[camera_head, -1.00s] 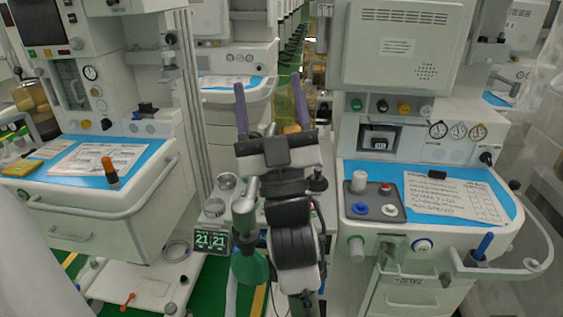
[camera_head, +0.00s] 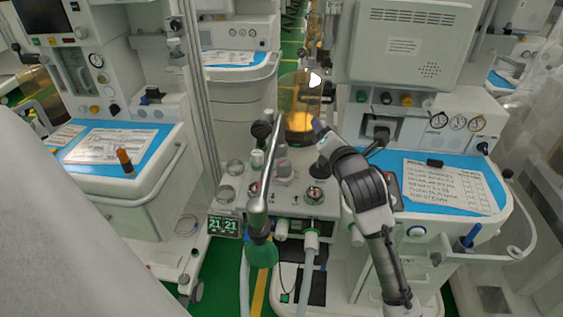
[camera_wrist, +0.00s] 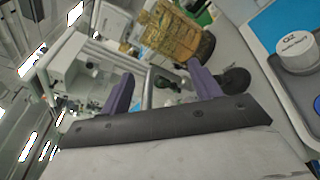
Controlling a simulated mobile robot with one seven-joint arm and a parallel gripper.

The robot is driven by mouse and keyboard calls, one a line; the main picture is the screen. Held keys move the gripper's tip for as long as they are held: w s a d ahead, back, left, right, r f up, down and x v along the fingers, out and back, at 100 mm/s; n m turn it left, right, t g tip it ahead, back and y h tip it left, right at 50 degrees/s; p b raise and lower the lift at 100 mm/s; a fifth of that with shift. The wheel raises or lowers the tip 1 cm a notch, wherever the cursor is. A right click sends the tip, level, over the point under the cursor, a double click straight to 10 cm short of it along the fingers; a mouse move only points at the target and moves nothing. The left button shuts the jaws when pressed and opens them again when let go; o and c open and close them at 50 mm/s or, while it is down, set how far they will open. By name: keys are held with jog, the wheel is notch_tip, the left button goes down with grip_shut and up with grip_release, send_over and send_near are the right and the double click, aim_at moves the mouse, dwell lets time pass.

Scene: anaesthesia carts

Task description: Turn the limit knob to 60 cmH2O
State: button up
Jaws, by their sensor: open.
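No limit knob can be made out for certain, and no scale or 60 mark is readable. The absorber unit (camera_head: 290,208) stands in the middle of the head view, with a round dial (camera_head: 316,196) on its top right. A black round knob (camera_wrist: 235,80) shows close to my right finger in the wrist view, apart from the space between the fingers.
An amber canister (camera_head: 300,100) stands behind the unit; it also shows in the wrist view (camera_wrist: 178,38). A metal tube (camera_head: 268,165) with a green bag (camera_head: 262,252) rises in front. The right cart's blue worktop (camera_head: 440,207) is beside my arm. A small monitor (camera_head: 225,226) reads 21.

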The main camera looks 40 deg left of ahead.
aim_at(281, 162)
jog(key=s+a+f+n+g, duration=0.1)
jog(key=f+n, duration=0.3)
jog(key=s+a+f+n+g, duration=0.1)
jog(key=s+f+n+g, duration=0.1)
jog(key=f+n, duration=0.1)
jog(key=s+a+f+n+g, duration=0.1)
jog(key=s+f+n, duration=0.1)
jog(key=f+n, duration=0.2)
jog(key=shift+s+a+f+n+g+h, duration=0.1)
jog(key=shift+a+f+n+g+h, duration=0.2)
jog(key=shift+a+f+g, duration=0.1)
jog(key=p+x, duration=0.5)
jog(key=x, duration=0.7)
jog(key=shift+r, duration=0.15)
jog(key=shift+p+x, duration=0.45)
jog(key=shift+x, duration=0.45)
jog(key=shift+d, duration=0.1)
jog(key=c, duration=1)
jog(key=shift+f+m+t+h, duration=0.2)
jog(key=shift+m+t+h, duration=0.1)
jog(key=shift+m+t, duration=0.1)
jog(key=shift+m+t+h+b, duration=0.45)
jog(key=shift+m+t+h, duration=0.15)
jog(key=shift+m+t, duration=0.3)
jog(key=shift+w+d+r+m+t+h, duration=0.1)
jog(key=shift+w+m+t+h, duration=0.05)
jog(key=shift+m+t+h, duration=0.35)
jog(key=shift+w+d+m+t+h, duration=0.15)
jog(key=shift+m+t+h, duration=0.25)
jog(key=shift+m+h, duration=0.15)
